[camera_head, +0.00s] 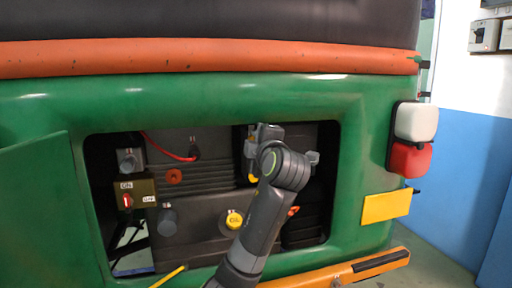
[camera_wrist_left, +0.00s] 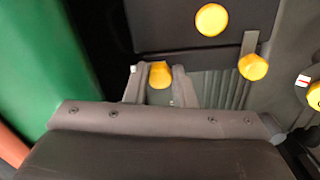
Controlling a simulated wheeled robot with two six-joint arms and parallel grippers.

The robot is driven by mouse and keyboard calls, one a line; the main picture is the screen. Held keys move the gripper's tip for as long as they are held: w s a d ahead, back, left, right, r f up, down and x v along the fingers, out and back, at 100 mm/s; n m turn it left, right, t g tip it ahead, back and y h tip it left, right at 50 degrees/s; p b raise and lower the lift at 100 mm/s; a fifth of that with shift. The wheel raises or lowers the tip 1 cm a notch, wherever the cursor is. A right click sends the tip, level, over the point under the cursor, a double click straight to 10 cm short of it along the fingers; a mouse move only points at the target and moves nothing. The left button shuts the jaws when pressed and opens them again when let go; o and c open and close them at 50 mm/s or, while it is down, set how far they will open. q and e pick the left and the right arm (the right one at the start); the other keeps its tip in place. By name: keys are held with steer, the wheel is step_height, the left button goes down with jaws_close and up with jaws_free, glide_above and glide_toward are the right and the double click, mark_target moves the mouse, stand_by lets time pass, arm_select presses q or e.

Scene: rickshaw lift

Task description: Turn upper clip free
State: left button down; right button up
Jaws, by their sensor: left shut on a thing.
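My left arm reaches into the opening at the back of the green rickshaw. In the head view my left gripper (camera_head: 262,135) is at the upper right of the opening, partly hidden by my own wrist. In the left wrist view the two fingers of the left gripper (camera_wrist_left: 158,88) stand on either side of a yellow clip knob (camera_wrist_left: 160,74), shut on it. Another yellow knob (camera_wrist_left: 253,67) sits on a grey strip, and a round yellow one (camera_wrist_left: 211,20) is on the dark panel. I cannot tell from its surroundings alone which is the upper clip. My right gripper is not in view.
The green body (camera_head: 365,130) frames the opening. Inside are a switch box (camera_head: 136,194) with a red switch, a red cable (camera_head: 165,151) and a yellow oil cap (camera_head: 234,220). An orange bumper (camera_head: 375,264) runs below. A green flap (camera_head: 35,200) stands at left.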

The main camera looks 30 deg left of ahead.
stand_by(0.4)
arm_select(q)
steer(key=c, duration=1.2)
jaws_free()
steer(key=shift+d, duration=0.1)
steer(key=b+v, duration=0.4)
steer(key=v, duration=1.3)
steer(key=shift+s+d, duration=0.1)
